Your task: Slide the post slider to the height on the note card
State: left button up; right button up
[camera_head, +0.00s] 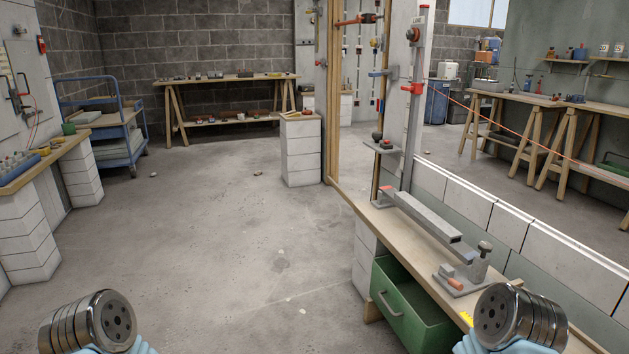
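A tall grey post (414,130) stands upright at the back of the wooden bench on the right. A red slider (411,88) sits on it in the upper half, its handle pointing left. A second red and dark fitting (411,37) is higher, near the post's top. A small white label (417,20) is at the top; its writing is too small to read. I cannot make out a height note card for certain. Only rounded metal parts of my two arms show at the bottom corners. No gripper fingers are visible, and nothing of mine is near the post.
The wooden bench (385,222) carries a long grey bar (428,215) and a clamp (470,272). A green drawer (395,305) stands open below. A low block wall (500,220) borders the bench's right. The concrete floor (230,230) to the left is largely clear.

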aim_at(415, 88)
jog(key=i+j+u, duration=0.25)
jog(key=i, duration=0.4)
jog(key=i+u, duration=0.25)
jog(key=i, duration=0.35)
jog(key=i+j+z, duration=0.1)
jog(key=i+z, duration=0.35)
jog(key=i+j+z, duration=0.2)
jog(key=i+z, duration=0.15)
jog(key=z, duration=0.15)
